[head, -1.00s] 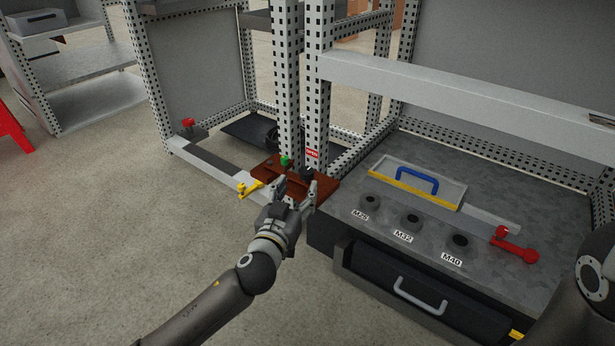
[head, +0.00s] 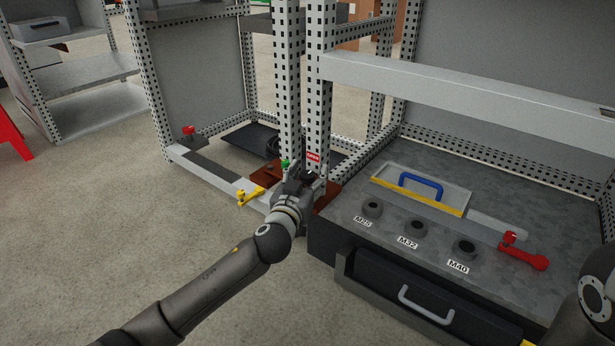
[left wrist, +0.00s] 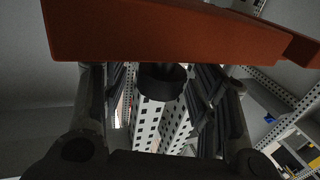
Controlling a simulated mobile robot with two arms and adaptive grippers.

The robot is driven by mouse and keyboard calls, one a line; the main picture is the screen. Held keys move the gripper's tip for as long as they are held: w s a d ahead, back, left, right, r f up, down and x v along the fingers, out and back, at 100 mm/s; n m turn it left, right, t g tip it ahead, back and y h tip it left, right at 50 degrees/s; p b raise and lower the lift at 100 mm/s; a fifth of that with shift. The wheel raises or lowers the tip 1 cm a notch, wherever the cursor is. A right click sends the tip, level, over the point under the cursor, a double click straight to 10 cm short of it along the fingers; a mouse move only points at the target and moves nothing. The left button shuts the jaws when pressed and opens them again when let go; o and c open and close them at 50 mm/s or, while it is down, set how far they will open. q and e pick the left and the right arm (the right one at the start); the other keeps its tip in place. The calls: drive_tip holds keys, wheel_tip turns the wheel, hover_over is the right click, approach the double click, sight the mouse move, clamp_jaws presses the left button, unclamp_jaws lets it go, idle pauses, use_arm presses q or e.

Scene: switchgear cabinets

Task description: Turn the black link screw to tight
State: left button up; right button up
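The black link screw (left wrist: 162,82) shows in the left wrist view as a dark round knob beside the red-brown block (left wrist: 160,35). My left gripper (head: 297,180) is at this block in the head view and hides much of it. In the left wrist view its two fingers stand apart on either side of the knob, with a visible gap on each side. In the head view the black screw (head: 309,175) is partly hidden by the gripper. A green screw (head: 285,164) stands on the block just left of the gripper. My right gripper is out of view.
Perforated uprights (head: 318,100) rise right behind the gripper.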

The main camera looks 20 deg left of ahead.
use_arm(q)
drive_tip(key=c, duration=1)
